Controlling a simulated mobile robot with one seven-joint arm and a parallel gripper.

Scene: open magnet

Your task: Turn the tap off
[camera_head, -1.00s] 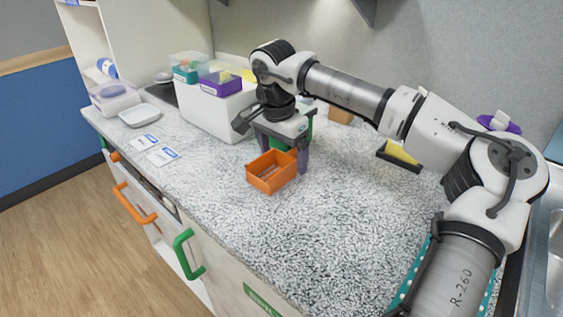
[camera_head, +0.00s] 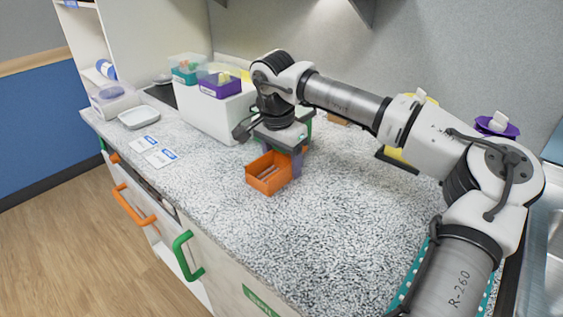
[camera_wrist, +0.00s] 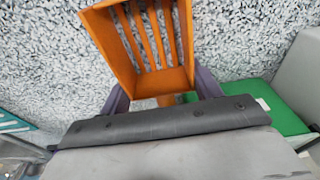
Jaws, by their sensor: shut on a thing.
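No tap shows in either view. Part of a metal sink (camera_head: 550,235) is at the right edge of the head view. My gripper (camera_head: 290,160) is low over the counter, at the right side of an open orange box (camera_head: 268,174). In the wrist view, the purple fingers of my gripper (camera_wrist: 163,95) are on either side of an orange part that joins the box (camera_wrist: 130,45). My gripper is shut on this part. The box is open, with slats or ridges inside. The exact finger contact is partly hidden by the gripper body.
A white block (camera_head: 213,112) with purple and teal bins stands behind my gripper. A shallow tray (camera_head: 139,117) and two cards (camera_head: 152,150) are at the left. A purple-lidded thing (camera_head: 497,124) stands at the right. The front middle of the counter is clear.

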